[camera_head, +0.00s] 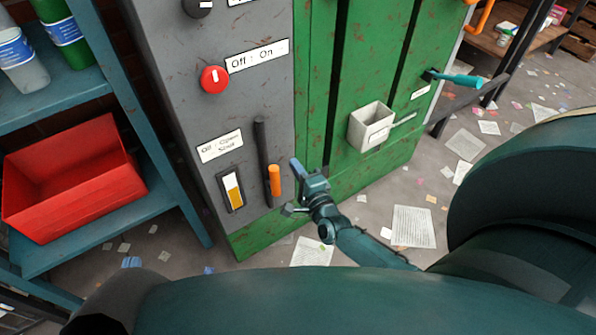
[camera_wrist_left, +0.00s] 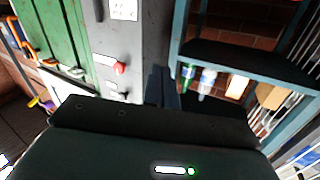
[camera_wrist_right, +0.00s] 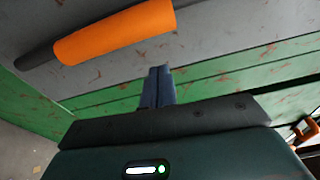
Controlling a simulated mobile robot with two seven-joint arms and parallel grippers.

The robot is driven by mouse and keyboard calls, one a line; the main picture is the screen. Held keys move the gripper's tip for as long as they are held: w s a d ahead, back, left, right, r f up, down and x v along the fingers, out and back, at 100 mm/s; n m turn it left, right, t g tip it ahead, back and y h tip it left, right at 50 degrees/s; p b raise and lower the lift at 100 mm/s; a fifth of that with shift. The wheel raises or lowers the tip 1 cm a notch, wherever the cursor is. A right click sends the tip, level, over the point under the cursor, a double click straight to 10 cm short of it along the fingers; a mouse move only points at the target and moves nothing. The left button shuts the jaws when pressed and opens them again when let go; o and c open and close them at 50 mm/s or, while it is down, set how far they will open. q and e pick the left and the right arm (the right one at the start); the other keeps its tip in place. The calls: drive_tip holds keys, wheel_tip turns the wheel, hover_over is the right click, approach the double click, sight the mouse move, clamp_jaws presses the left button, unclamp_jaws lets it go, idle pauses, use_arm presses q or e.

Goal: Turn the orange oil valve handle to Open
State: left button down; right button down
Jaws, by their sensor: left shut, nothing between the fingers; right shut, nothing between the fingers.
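The orange valve handle (camera_head: 274,180) is on the grey panel's lower right, beside a dark upright bar (camera_head: 262,150). The label (camera_head: 220,146) left of the bar seems to read oil, open and shut; its small text is blurred. My right gripper (camera_head: 297,168) is shut and empty, just right of the handle and apart from it. In the right wrist view the orange grip (camera_wrist_right: 115,32) lies slanted above the shut fingers (camera_wrist_right: 158,84), with a dark shaft at its left end. My left gripper (camera_wrist_left: 161,84) is shut and empty in its wrist view, away from the cabinet.
A yellow-and-white indicator (camera_head: 233,190) sits below the label. A red knob (camera_head: 214,80) is higher on the panel. A grey box (camera_head: 371,125) and teal lever (camera_head: 458,79) project from the green doors. A blue shelf with a red bin (camera_head: 75,180) stands left. Papers litter the floor.

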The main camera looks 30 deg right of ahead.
use_arm(q)
drive_tip(key=shift+s+a+f+n+g+y+p, duration=0.2)
drive_tip(key=shift+n+g+y+p, duration=0.15)
drive_tip(key=shift+g+p, duration=0.55)
use_arm(e)
drive_tip(key=s, duration=1)
drive_tip(key=shift+a, duration=0.3)
use_arm(q)
drive_tip(key=shift+r, duration=0.1)
